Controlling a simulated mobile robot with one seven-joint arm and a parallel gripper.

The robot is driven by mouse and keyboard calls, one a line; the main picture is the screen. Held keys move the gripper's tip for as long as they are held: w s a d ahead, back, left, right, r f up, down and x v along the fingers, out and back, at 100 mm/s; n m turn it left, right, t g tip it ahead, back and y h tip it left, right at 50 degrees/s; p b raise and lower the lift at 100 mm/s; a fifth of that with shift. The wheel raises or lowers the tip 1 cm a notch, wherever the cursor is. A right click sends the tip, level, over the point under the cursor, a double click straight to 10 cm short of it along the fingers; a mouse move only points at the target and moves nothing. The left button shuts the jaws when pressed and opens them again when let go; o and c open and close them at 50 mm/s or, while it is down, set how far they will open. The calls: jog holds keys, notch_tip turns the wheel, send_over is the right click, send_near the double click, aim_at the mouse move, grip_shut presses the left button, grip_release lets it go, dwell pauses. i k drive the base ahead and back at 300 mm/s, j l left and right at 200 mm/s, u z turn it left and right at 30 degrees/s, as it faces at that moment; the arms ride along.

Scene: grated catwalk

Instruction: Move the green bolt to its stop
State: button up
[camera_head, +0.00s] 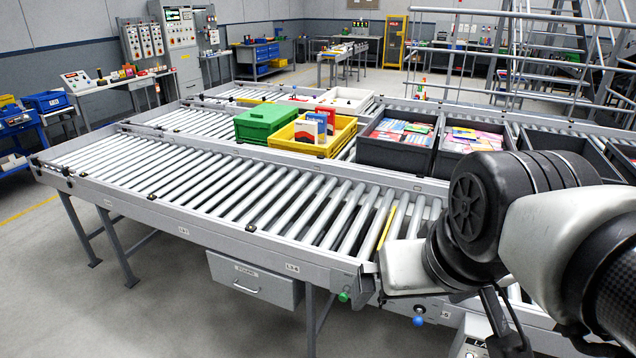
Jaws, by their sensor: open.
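The green bolt (343,296) shows as a small round green knob at the front right corner of the near roller conveyor, low on its side rail. My gripper (376,280) comes in from the right and is just right of the green knob, close to it in the picture. It is open, and I see nothing held in it. Its fingers are small and dark here, and I cannot tell whether they touch the rail. The bolt's shaft and its stop cannot be made out.
A blue knob (418,321) sits lower right of the green one. A grey drawer (252,280) hangs under the rail. A green crate (266,122), a yellow crate (345,138) and dark bins (392,156) stand farther back. The near rollers (200,180) are clear.

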aim_at(343, 297)
jog(key=i+l+u, duration=0.15)
jog(key=i, duration=0.9)
jog(key=k+l+z, duration=0.25)
jog(key=k+l, duration=0.1)
jog(key=l, duration=0.1)
